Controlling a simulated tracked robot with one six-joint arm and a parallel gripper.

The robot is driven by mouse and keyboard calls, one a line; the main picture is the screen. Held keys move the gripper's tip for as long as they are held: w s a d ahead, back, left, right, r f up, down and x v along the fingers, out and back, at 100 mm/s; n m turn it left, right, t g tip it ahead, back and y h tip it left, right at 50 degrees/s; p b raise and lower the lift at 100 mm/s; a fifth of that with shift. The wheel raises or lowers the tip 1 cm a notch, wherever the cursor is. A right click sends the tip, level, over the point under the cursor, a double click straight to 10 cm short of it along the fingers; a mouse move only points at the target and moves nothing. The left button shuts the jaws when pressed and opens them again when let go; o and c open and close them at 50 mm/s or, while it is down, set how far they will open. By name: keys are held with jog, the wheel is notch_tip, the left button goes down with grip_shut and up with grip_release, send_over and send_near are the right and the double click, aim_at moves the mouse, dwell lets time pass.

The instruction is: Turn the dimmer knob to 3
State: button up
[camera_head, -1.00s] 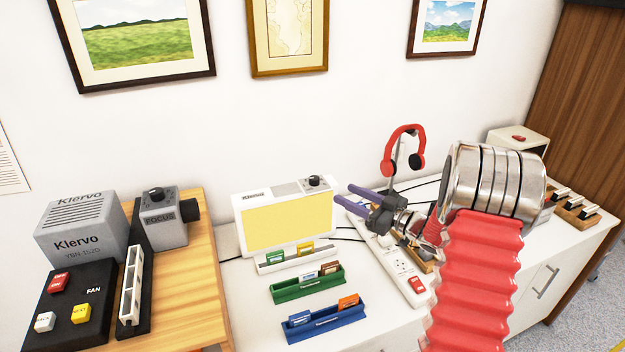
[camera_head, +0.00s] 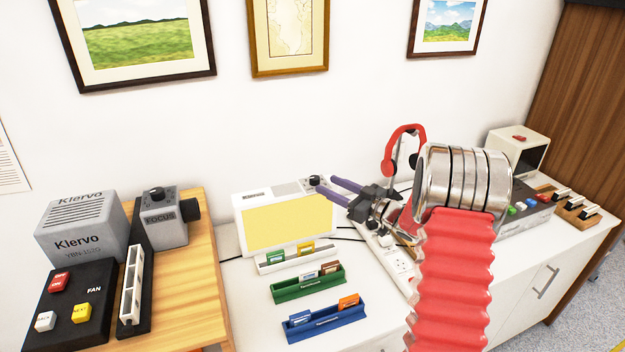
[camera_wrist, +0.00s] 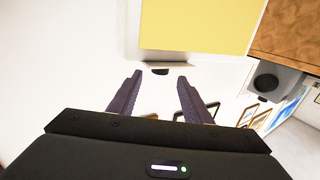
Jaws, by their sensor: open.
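The dimmer knob (camera_head: 314,181) is a small black knob on the top right of the white light box (camera_head: 240,222) with a yellow lit panel. Its pointer and numbers are too small to read. My gripper (camera_head: 325,184) is open, and its purple fingers point left at the knob from the right. In the wrist view the knob (camera_wrist: 160,71) shows as a dark shape in line with the gap between the fingertips (camera_wrist: 160,77). I cannot tell whether the fingers touch it or how far around it they reach.
A white power strip (camera_head: 400,262) and a red headset (camera_head: 392,145) on a stand are near my arm. Green (camera_head: 308,290) and blue (camera_head: 325,325) slide trays lie in front of the box. A grey projector (camera_head: 80,225) stands on the wooden table at left.

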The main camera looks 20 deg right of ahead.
aim_at(319, 180)
jog(key=x, duration=0.7)
jog(key=shift+c, duration=0.6)
jog(key=c, duration=0.9)
jog(key=shift+a, duration=0.25)
jog(key=shift+c, duration=0.3)
jog(key=shift+d, duration=0.15)
